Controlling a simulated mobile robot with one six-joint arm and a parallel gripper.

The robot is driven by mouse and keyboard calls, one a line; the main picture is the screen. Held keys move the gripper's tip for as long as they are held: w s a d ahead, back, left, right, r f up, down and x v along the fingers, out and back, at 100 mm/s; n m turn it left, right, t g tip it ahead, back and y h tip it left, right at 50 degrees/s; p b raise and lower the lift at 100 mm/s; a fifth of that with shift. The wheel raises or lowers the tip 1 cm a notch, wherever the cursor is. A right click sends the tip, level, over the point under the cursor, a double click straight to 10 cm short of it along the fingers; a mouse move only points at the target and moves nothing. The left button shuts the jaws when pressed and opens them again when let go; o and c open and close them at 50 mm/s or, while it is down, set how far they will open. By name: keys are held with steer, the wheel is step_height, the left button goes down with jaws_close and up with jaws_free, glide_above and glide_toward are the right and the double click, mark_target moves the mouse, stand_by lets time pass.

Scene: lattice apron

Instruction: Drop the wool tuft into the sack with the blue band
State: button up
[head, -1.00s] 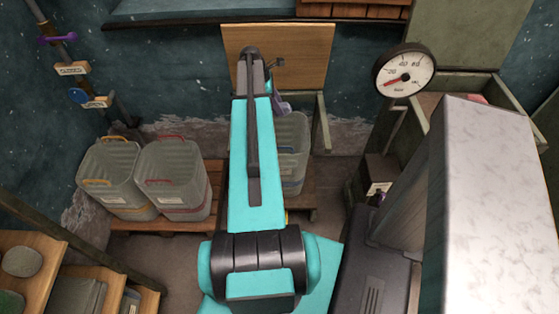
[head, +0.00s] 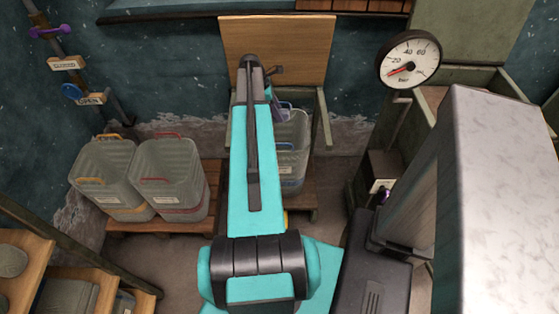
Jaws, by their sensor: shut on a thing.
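The sack with the blue band (head: 292,150) stands behind my arm against the back wall. My arm covers its left part, and its right side and a blue band low down show. A small greyish-blue piece shows at its top; I cannot tell if it is a handle. My arm reaches out over the sack's left side. Its far end is hidden behind its own links, so neither my gripper nor the wool tuft can be seen.
A sack with a yellow band (head: 104,172) and a sack with a red band (head: 170,180) stand on a wooden pallet (head: 150,224) at the left. A pressure gauge (head: 408,60) stands at the right. Wooden shelves (head: 20,292) fill the lower left.

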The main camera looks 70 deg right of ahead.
steer(key=o, duration=1.1)
steer(key=shift+w+r, duration=0.1)
steer(key=shift+b+v, duration=0.5)
steer(key=shift+v, duration=6.25)
